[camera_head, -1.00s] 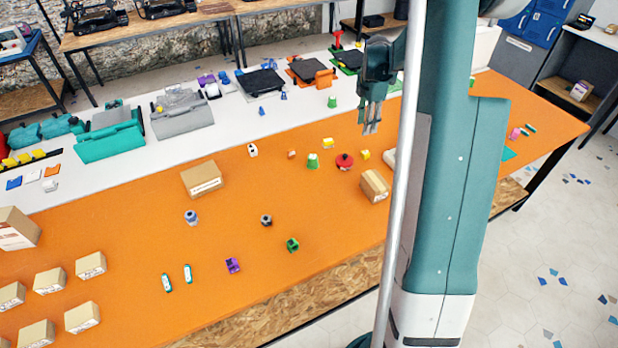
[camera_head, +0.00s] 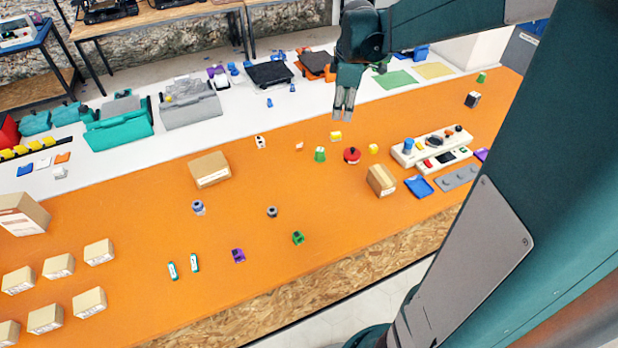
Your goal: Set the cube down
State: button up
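My gripper (camera_head: 343,108) points down above the far part of the orange table (camera_head: 150,230). Its two fingers hang close together; a thin gap may show between them, but no cube is clearly seen in them. Below it on the orange top stand small block-like pieces: a yellow one (camera_head: 336,136), a second yellow one (camera_head: 374,148) and a white one with dark marks (camera_head: 260,142). A purple cube-like piece (camera_head: 238,255) and a green one (camera_head: 298,237) stand near the front edge. Which cube is meant cannot be told.
Cardboard boxes stand at centre left (camera_head: 210,169), at right (camera_head: 381,180) and at front left. A white control panel (camera_head: 432,146) lies at right. A green cup-like piece (camera_head: 320,154) and a red knob (camera_head: 352,155) stand below the gripper. Open orange surface lies between.

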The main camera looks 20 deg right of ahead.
jog(key=s+a+r+m+t, duration=0.2)
jog(key=s+a+r+m, duration=0.3)
jog(key=s+a, duration=0.8)
jog(key=s+a+f+m+t+y, duration=0.1)
jog(key=s+a+f+m+t, duration=0.1)
jog(key=s+a+m, duration=0.4)
jog(key=s+a, duration=0.4)
jog(key=s, duration=0.2)
jog(key=shift+a+t, duration=0.25)
jog(key=shift+t, duration=0.05)
